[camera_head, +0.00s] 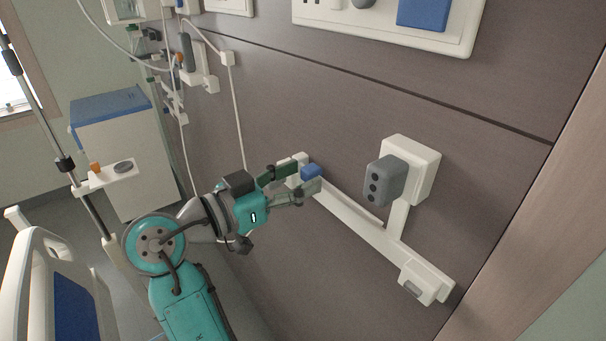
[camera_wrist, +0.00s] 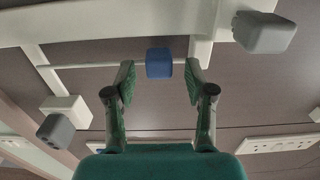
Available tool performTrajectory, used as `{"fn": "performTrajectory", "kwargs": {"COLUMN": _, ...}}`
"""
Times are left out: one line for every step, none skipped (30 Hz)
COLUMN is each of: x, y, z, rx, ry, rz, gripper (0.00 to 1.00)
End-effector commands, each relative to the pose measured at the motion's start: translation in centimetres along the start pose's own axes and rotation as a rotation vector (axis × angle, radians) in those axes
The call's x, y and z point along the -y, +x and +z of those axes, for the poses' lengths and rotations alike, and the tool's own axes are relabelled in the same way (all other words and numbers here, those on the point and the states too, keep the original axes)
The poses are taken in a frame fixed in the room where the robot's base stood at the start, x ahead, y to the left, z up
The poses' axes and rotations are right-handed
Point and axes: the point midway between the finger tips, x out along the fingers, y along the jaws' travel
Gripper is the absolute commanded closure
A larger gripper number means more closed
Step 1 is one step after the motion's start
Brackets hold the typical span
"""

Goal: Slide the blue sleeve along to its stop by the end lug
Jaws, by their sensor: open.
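The blue sleeve (camera_head: 311,172) is a small block on the white wall rail (camera_head: 352,222), near the rail's upper left end. In the wrist view the sleeve (camera_wrist: 159,63) sits on a thin pale rod (camera_wrist: 92,65) that runs beside a wide white bar (camera_wrist: 110,22). My gripper (camera_head: 307,178) is open, with one finger on each side of the sleeve. In the wrist view my gripper (camera_wrist: 160,72) shows small gaps between its fingertips and the sleeve. A white end block (camera_head: 425,284) with a grey patch stands at the rail's lower right end; I cannot tell which end piece is the end lug.
A grey box on a white wall plate (camera_head: 411,162) stands out above the rail. A white panel (camera_head: 440,38) is higher on the wall. A hanging cord (camera_head: 236,115) is left of the rail. A bed end (camera_head: 70,285) and cabinet (camera_head: 125,150) are at the left.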

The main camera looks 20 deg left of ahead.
Motion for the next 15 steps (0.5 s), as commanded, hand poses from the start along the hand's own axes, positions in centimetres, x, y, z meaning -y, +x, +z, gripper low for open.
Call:
{"fn": "performTrajectory", "kwargs": {"x": -0.03, "y": 0.56, "z": 0.0, "rx": 0.0, "ry": 0.0, "rz": 0.001, "gripper": 0.46}}
{"fn": "performTrajectory", "kwargs": {"x": -0.03, "y": 0.78, "z": 0.0, "rx": 0.0, "ry": 0.0, "rz": 0.001, "gripper": 0.46}}
{"fn": "performTrajectory", "kwargs": {"x": -0.03, "y": 1.0, "z": 0.0, "rx": 0.0, "ry": 0.0, "rz": 0.001, "gripper": 0.46}}
{"fn": "performTrajectory", "kwargs": {"x": -0.03, "y": 1.13, "z": 0.0, "rx": 0.0, "ry": 0.0, "rz": 0.001, "gripper": 0.46}}
{"fn": "performTrajectory", "kwargs": {"x": -0.03, "y": 1.23, "z": 0.0, "rx": 0.0, "ry": 0.0, "rz": 0.001, "gripper": 0.46}}
{"fn": "performTrajectory", "kwargs": {"x": -0.02, "y": 1.33, "z": -0.01, "rx": 0.0, "ry": 0.0, "rz": 0.001, "gripper": 0.46}}
{"fn": "performTrajectory", "kwargs": {"x": -0.02, "y": 1.38, "z": 0.0, "rx": 0.0, "ry": 0.0, "rz": 0.0, "gripper": 0.46}}
{"fn": "performTrajectory", "kwargs": {"x": -0.02, "y": 1.41, "z": 0.0, "rx": 0.0, "ry": 0.0, "rz": 0.0, "gripper": 0.46}}
{"fn": "performTrajectory", "kwargs": {"x": -0.02, "y": 1.43, "z": 0.0, "rx": 0.0, "ry": 0.0, "rz": 0.0, "gripper": 0.46}}
{"fn": "performTrajectory", "kwargs": {"x": -0.01, "y": 1.43, "z": -0.01, "rx": 0.0, "ry": 0.0, "rz": 0.0, "gripper": 0.46}}
{"fn": "performTrajectory", "kwargs": {"x": -0.01, "y": 1.42, "z": -0.01, "rx": 0.0, "ry": 0.0, "rz": 0.0, "gripper": 0.46}}
{"fn": "performTrajectory", "kwargs": {"x": -0.01, "y": 1.42, "z": -0.01, "rx": 0.0, "ry": 0.0, "rz": 0.0, "gripper": 0.46}}
{"fn": "performTrajectory", "kwargs": {"x": -0.01, "y": 1.41, "z": -0.01, "rx": 0.0, "ry": 0.0, "rz": 0.0, "gripper": 0.46}}
{"fn": "performTrajectory", "kwargs": {"x": -0.01, "y": 1.41, "z": -0.01, "rx": 0.0, "ry": 0.0, "rz": 0.0, "gripper": 0.46}}
{"fn": "performTrajectory", "kwargs": {"x": -0.01, "y": 1.41, "z": -0.01, "rx": 0.0, "ry": 0.0, "rz": 0.0, "gripper": 0.53}}
